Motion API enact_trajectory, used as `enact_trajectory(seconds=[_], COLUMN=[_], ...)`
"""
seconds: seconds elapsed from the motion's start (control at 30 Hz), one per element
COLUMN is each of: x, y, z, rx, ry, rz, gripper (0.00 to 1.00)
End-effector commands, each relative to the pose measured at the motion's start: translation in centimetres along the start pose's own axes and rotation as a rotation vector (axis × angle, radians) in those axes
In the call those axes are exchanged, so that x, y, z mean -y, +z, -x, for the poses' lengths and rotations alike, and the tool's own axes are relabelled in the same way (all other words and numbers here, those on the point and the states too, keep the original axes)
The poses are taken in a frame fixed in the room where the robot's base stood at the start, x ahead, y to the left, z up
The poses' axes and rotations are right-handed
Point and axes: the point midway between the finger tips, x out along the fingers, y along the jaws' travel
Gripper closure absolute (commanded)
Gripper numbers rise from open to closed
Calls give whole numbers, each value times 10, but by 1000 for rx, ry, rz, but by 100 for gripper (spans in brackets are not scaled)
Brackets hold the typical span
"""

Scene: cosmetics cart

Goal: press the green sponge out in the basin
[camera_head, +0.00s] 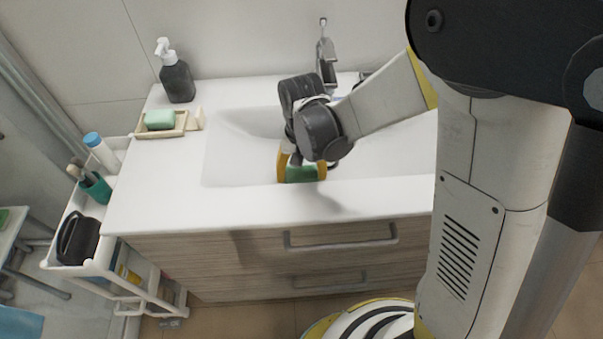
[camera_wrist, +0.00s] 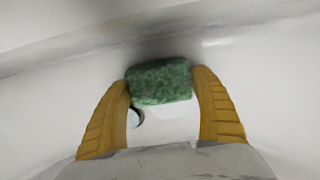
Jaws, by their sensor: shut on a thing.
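The green sponge (camera_head: 301,173) is held between the two yellow fingers of my gripper (camera_head: 302,168) in the basin (camera_head: 235,165). In the wrist view the sponge (camera_wrist: 160,82) spans the gap between the fingertips of my gripper (camera_wrist: 162,85), one finger on each end. The pale basin surface (camera_wrist: 45,110) lies behind it, with a dark curved edge, perhaps the drain, just below the sponge. I cannot tell whether the sponge touches the basin floor. My wrist and arm hide part of the basin in the head view.
A metal faucet (camera_head: 326,58) stands behind the basin. On the counter's left are a dark soap dispenser (camera_head: 177,82) and a wooden dish (camera_head: 147,132) with a green bar (camera_head: 160,120). A white cart (camera_head: 75,205) with several items stands left of the vanity. The front-left counter is clear.

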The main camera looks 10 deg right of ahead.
Motion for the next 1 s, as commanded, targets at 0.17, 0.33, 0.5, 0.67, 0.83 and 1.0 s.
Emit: enact_trajectory(seconds=[0.17,0.33,0.5,0.67,0.83,1.0], x=[0,0,0,0,0,0], y=[0,1,0,1,0,0], z=[-1,2,21,39,58,77], rx=[1,1,1,1,0,0], ry=[0,0,0,0,0,0], rz=[0,0,0,0,0,0], gripper=[50,50,50,50,50,50])
